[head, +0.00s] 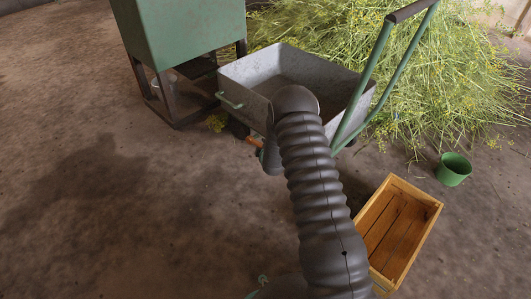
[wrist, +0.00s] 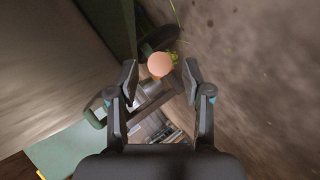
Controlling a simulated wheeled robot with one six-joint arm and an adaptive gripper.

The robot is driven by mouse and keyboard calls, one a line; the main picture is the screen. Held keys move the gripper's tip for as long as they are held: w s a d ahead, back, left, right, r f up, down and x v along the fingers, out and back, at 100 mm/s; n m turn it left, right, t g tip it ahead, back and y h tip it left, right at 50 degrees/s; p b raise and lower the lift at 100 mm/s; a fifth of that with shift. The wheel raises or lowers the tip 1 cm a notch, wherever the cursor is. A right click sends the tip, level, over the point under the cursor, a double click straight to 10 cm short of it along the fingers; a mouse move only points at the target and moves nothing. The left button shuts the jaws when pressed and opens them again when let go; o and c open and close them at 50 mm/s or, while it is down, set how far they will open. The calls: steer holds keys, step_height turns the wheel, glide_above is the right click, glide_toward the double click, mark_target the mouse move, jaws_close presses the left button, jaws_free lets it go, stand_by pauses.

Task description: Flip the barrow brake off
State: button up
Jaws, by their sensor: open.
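The barrow has a grey metal tub (head: 245,88) and green handles with a dark grip bar (head: 411,10). It stands behind my arm, which hides part of its near side. A small orange piece (head: 253,141), apparently the brake lever, shows low beside the tub. In the wrist view a rounded pale orange knob (wrist: 159,64) appears between the tips of my gripper (wrist: 160,76). The two fingers are apart, with visible gaps on both sides of the knob. In the head view my gripper is mostly hidden by the arm.
A green metal box on dark legs (head: 180,40) stands left of the barrow. Cut yellow-flowered herbs (head: 430,85) are heaped behind and to the right. A wooden crate (head: 432,207) and green bucket (head: 454,169) are on the right. The dirt floor at left is clear.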

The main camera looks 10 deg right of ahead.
steer(key=v, duration=0.9)
steer(key=shift+s, duration=0.1)
